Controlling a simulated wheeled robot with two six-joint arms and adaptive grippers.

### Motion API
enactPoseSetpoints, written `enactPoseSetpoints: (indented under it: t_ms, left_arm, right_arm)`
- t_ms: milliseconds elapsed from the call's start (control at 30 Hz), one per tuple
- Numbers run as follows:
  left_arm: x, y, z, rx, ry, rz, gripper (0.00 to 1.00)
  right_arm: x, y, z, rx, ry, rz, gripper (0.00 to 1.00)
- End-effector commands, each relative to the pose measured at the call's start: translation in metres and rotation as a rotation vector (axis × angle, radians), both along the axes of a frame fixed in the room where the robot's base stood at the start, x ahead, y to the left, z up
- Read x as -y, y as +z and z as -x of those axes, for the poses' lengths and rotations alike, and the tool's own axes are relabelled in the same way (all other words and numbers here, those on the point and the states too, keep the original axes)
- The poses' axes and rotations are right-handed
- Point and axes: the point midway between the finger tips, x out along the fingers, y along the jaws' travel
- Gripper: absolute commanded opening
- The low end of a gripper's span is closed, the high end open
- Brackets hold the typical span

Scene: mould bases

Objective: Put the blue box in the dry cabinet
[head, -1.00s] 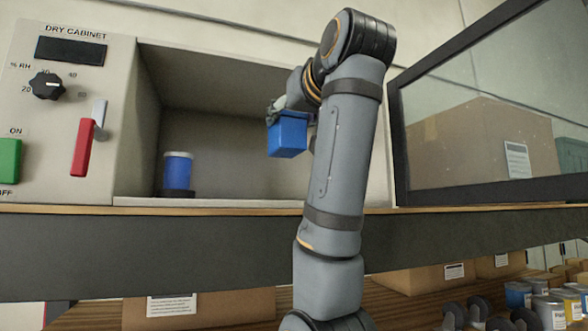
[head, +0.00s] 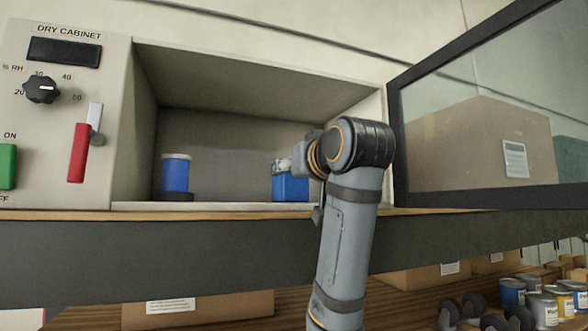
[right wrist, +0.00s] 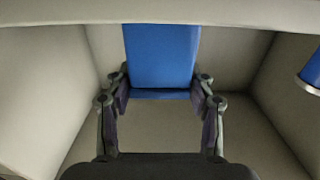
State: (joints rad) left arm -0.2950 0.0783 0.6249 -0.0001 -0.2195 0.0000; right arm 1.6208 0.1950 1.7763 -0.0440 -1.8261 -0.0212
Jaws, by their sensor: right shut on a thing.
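The blue box (head: 290,188) is inside the dry cabinet (head: 225,125), towards the right side, low at the cabinet floor. I cannot tell whether it touches the floor. My right gripper (head: 283,166) reaches in from the right and is shut on the upper part of the box. In the right wrist view the blue box (right wrist: 161,60) sits between the two fingers (right wrist: 160,95). The cabinet's glass door (head: 490,110) stands open on the right. My left gripper is not in view.
A blue can with a white top (head: 175,173) stands on a dark round base at the cabinet's left. The control panel (head: 60,115) with knob, red handle and green switch is further left. Cartons and cans (head: 545,295) are on a lower shelf.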

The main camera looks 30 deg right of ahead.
Motion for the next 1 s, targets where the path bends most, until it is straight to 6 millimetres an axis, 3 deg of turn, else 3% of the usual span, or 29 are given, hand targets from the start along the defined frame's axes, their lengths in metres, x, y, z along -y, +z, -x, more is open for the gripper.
enactPoseSetpoints:
  t_ms: [100,133,267,667,867,1000]
  left_arm:
    - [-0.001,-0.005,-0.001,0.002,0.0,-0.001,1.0]
    - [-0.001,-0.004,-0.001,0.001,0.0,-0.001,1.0]
    - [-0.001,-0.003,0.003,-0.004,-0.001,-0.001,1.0]
    - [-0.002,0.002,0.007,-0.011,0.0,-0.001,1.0]
    - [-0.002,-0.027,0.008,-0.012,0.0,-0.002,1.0]
    - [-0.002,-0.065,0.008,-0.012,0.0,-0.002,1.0]
  right_arm:
    - [0.0,-0.004,0.0,0.002,0.0,0.0,0.01]
    - [0.0,-0.004,0.0,0.0,0.0,0.0,0.57]
    - [0.0,-0.003,0.0,0.0,0.0,0.0,0.74]
    - [0.0,0.004,0.0,0.001,0.0,0.0,0.77]
    - [-0.011,-0.004,0.042,0.007,0.002,0.001,0.77]
    - [-0.019,-0.012,0.076,0.005,0.002,-0.001,0.77]
